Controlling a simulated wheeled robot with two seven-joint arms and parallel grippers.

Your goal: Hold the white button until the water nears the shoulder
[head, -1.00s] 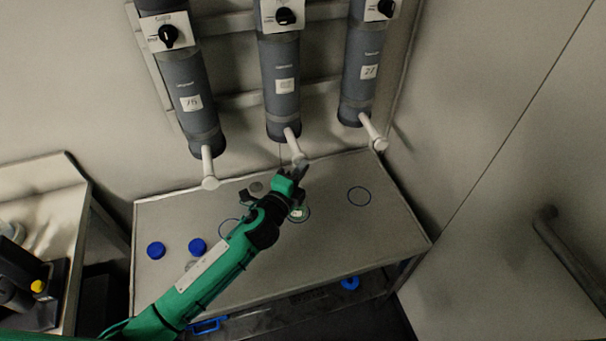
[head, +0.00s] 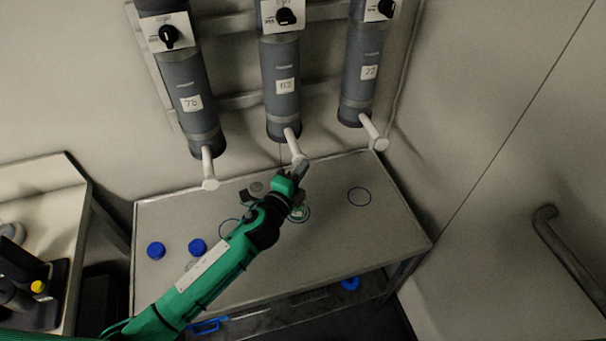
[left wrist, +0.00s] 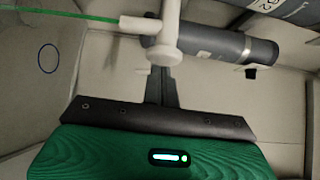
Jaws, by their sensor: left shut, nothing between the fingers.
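A white spout with a round button end (head: 299,158) sticks out from the foot of the middle grey cylinder (head: 281,88). My left gripper (head: 301,170) is shut and empty, its tips at that button; in the left wrist view its fingertips (left wrist: 161,72) meet the white button (left wrist: 162,54), seemingly touching. A thin green line (left wrist: 75,14), apparently the liquid stream, runs from the small side nozzle. Below, a clear vessel (head: 299,214) stands in a ring on the table, partly hidden by my gripper; its water level and shoulder cannot be made out. My right gripper is not in view.
Two similar cylinders with white spouts flank it, left (head: 192,100) and right (head: 363,75). Two blue caps (head: 156,250) lie on the table's left part. An empty blue ring (head: 359,197) marks the right part. A wall with a handle (head: 560,240) is at right.

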